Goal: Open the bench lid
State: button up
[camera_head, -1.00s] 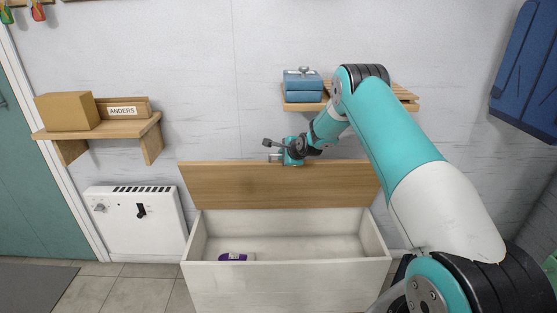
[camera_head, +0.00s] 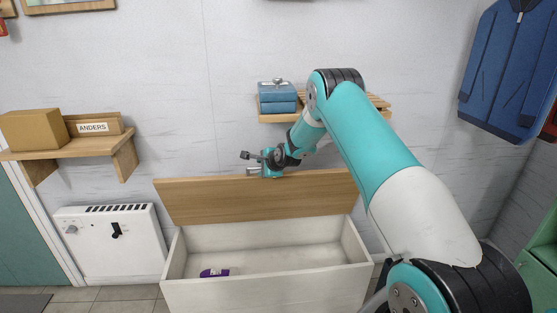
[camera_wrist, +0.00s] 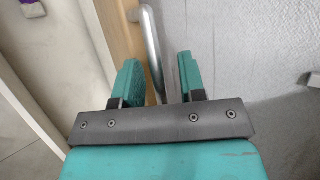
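The wooden bench lid (camera_head: 245,202) stands raised and steep at the back of the white bench (camera_head: 265,292), whose inside is exposed. The lid's wood (camera_wrist: 118,25) shows beside the handle. The fingertips are hard to make out in the head view.
A purple item (camera_head: 214,272) lies inside the bench at the left. A slatted shelf (camera_head: 278,118) with blue boxes (camera_head: 277,97) is on the wall above the lid. A white heater (camera_head: 112,245) stands left of the bench. A blue jacket (camera_head: 505,75) hangs at right.

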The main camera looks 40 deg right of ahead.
jog(key=v, duration=1.6)
jog(key=shift+s+d+r, duration=0.15)
jog(key=shift+d+r, duration=0.2)
jog(key=shift+d, duration=0.05)
jog(key=s+a+r+n+g+y+p, duration=0.1)
jog(key=s+a+r+n+y+p, duration=0.15)
jog(key=a+r+n, duration=0.4)
jog(key=s+a+r+n+g+y+p, duration=0.1)
jog(key=s+a+r+n+g, duration=0.2)
jog(key=a, duration=0.7)
jog(key=s+a+r+n+y+p, duration=0.15)
jog(key=s+a+r+n, duration=0.25)
jog(key=a, duration=0.4)
jog(key=s+a+r+n+g+p, duration=0.1)
jog(key=s+a+r+n+g, duration=0.1)
jog(key=s+n, duration=0.3)
jog(key=s+a+r+n+g+p, duration=0.2)
jog(key=s+a+r+n, duration=0.1)
jog(key=s, duration=0.8)
jog(key=s+a+r+n+g+p, duration=0.2)
jog(key=s+a+n, duration=0.3)
jog(key=s+n, duration=0.3)
jog(key=shift+s+r+g, duration=0.3)
jog(key=shift+r, duration=0.1)
jog(key=shift+a, duration=0.1)
